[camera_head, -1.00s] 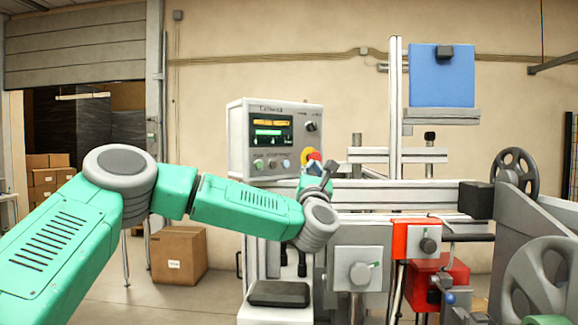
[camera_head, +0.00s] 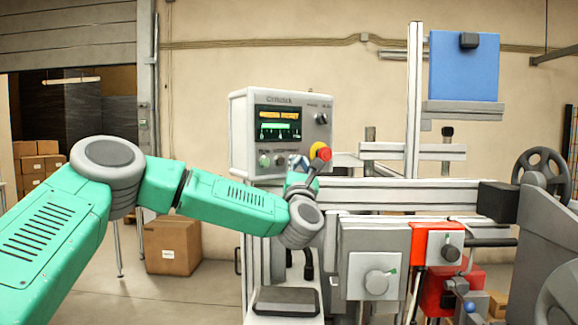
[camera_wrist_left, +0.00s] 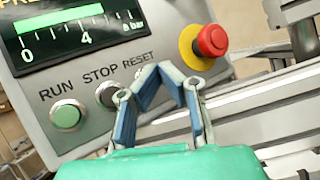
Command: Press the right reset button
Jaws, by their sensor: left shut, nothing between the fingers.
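The grey control box (camera_head: 238,110) stands at the middle of the head view with a lit screen. In the left wrist view its face (camera_wrist_left: 45,85) carries a green RUN button (camera_wrist_left: 67,115), a grey STOP button (camera_wrist_left: 106,95) and the RESET label (camera_wrist_left: 138,59). The button under RESET is hidden behind my fingers. My left gripper (camera_wrist_left: 160,70) is shut and empty, its blue-padded fingers meeting just below the RESET label. In the head view the left gripper (camera_head: 304,164) is in front of the panel's lower right. I cannot tell whether the fingertips touch the button.
A red mushroom knob on a yellow collar (camera_wrist_left: 212,40) sits just right of the fingers. A cardboard box (camera_head: 172,246) stands on the floor.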

